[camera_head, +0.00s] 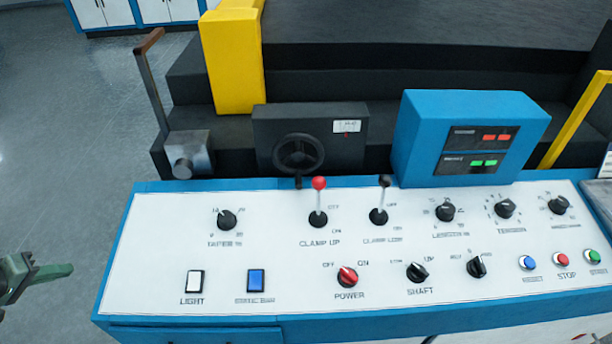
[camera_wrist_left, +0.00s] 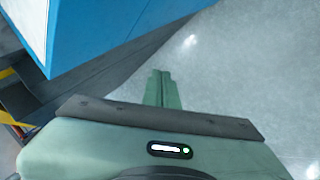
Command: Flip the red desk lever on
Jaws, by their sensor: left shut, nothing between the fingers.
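The red desk lever (camera_head: 319,185) has a red ball knob on a pale stem. It stands on the white control panel (camera_head: 150,245), above the label CLAMP UP. Its stem points up toward the OFF mark. My left gripper (camera_head: 68,269) is at the left edge of the head view, left of the desk and well apart from the lever. In the left wrist view its green fingers (camera_wrist_left: 162,88) are together with nothing between them, over the grey floor. My right gripper is not in view.
A black-knobbed lever (camera_head: 384,183) stands just right of the red one. A black handwheel (camera_head: 298,153) is behind the panel. A blue display box (camera_head: 420,135) stands at the back right. Several knobs and buttons, including a red power knob (camera_head: 347,276), cover the panel. Open floor lies left.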

